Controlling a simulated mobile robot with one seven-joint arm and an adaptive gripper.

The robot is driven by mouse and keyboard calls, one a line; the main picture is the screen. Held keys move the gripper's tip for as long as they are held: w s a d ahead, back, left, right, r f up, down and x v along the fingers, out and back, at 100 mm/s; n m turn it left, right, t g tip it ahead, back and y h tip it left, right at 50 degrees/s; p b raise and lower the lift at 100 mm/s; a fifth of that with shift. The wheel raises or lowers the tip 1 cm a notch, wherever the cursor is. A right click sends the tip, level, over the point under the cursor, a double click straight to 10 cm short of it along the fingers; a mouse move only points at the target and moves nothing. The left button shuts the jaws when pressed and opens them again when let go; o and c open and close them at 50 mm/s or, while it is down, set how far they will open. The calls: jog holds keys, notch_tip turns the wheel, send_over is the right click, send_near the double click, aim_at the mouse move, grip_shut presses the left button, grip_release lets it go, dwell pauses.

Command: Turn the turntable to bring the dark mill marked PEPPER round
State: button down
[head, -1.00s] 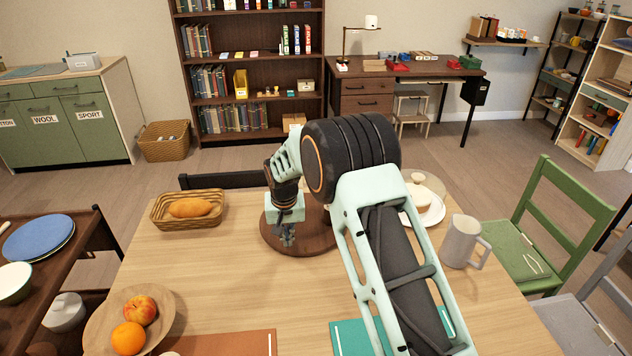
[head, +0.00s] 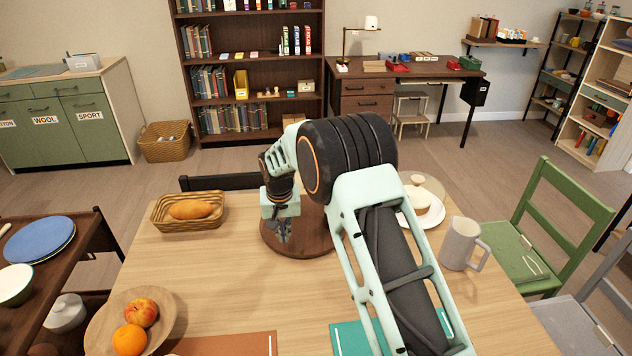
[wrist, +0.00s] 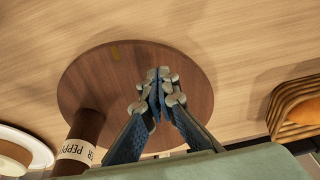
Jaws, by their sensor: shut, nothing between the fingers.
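The round dark brown turntable (head: 312,243) stands on the wooden table, partly covered by my arm in the head view. It also shows in the wrist view (wrist: 90,85). The dark mill (wrist: 86,128) with a pale label, on which PEPP can be read, stands at the turntable's lower left edge in the wrist view. I cannot make it out behind my arm in the head view. My gripper (head: 283,238) is shut and empty, pointing down over the turntable's left part. Its fingertips (wrist: 159,82) are apart from the mill; whether they touch the disc I cannot tell.
A bread basket (head: 158,221) stands left of the turntable. A white plate (head: 434,217) with a round item and a grey mug (head: 459,242) stand to the right. A fruit bowl (head: 97,335) is at the near left.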

jog(key=shift+r+p, duration=0.95)
jog(key=shift+r, duration=1.4)
